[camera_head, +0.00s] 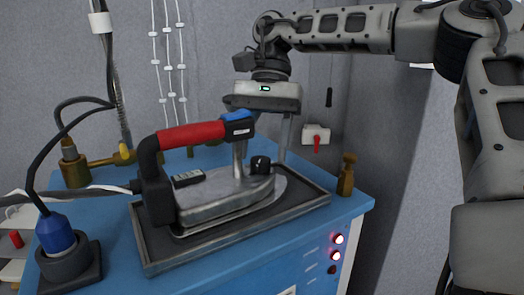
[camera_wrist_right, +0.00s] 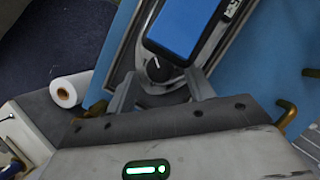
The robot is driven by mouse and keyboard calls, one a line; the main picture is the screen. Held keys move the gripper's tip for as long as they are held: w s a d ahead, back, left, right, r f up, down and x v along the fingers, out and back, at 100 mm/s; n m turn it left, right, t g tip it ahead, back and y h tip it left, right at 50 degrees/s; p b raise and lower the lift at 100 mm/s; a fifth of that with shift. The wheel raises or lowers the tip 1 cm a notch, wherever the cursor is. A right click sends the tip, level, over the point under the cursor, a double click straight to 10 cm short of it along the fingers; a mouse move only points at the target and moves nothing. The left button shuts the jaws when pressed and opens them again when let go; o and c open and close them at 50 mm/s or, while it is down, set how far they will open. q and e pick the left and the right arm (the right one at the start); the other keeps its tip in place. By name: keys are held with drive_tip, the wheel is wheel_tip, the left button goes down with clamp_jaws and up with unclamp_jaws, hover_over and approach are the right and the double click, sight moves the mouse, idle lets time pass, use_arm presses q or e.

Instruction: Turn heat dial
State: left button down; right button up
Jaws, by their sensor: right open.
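The heat dial (camera_head: 260,165) is a black round knob on top of the grey iron (camera_head: 225,203), near its front end. It also shows in the right wrist view (camera_wrist_right: 158,68), with a white mark on its top. The iron has a red, black and blue handle (camera_head: 192,135) and sits on a dark tray (camera_head: 200,256). My right gripper (camera_head: 262,157) points down over the iron's front. Its fingers are open, one on each side of the dial, with a gap visible around it in the wrist view (camera_wrist_right: 160,92). My left gripper is out of view.
The iron's handle rises close beside my right gripper. A brass fitting (camera_head: 346,175) stands at the blue table's (camera_head: 340,206) right corner. Brass pipes (camera_head: 75,168) and a blue-and-black connector (camera_head: 62,245) are at the left. A white roll (camera_wrist_right: 66,92) lies off the table.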

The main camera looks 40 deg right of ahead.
drive_tip(key=shift+s+a+f, duration=0.1)
drive_tip(key=shift+f, duration=0.3)
drive_tip(key=c, duration=1)
